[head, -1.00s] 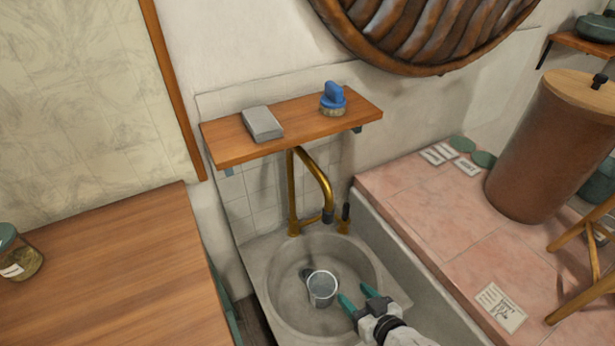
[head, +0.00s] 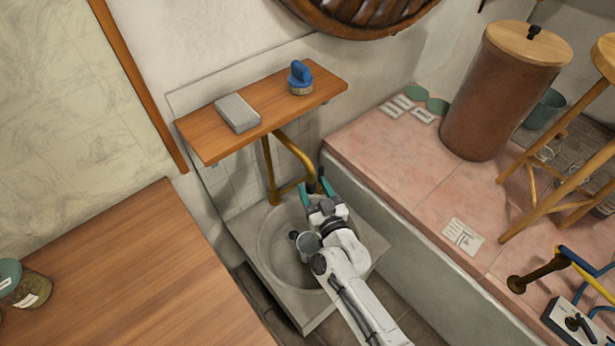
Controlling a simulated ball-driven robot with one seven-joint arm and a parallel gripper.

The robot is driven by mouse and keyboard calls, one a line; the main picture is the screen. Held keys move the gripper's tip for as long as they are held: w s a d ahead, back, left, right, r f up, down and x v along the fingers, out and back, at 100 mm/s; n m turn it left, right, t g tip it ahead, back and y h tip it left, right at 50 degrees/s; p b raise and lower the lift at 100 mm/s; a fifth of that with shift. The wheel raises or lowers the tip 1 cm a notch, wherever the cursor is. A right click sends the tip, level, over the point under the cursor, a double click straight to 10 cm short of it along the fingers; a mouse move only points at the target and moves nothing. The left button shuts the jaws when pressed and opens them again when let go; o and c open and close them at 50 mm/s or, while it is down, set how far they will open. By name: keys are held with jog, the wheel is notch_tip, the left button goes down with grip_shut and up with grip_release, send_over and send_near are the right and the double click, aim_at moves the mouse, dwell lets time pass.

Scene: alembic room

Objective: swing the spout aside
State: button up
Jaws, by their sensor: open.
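The faucet's lever is hidden or hard to make out behind the fingers.
A wooden shelf (head: 205,147) above the spout holds a grey block (head: 237,113) and a blue-handled brush (head: 300,76). A wooden counter (head: 130,260) stands at left. A pink-tiled ledge (head: 400,180) with a brown barrel (head: 490,95) lies at right.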

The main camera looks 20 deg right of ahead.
jog(key=shift+w+b, duration=0.35)
jog(key=shift+w, duration=1.8)
grip_shut()
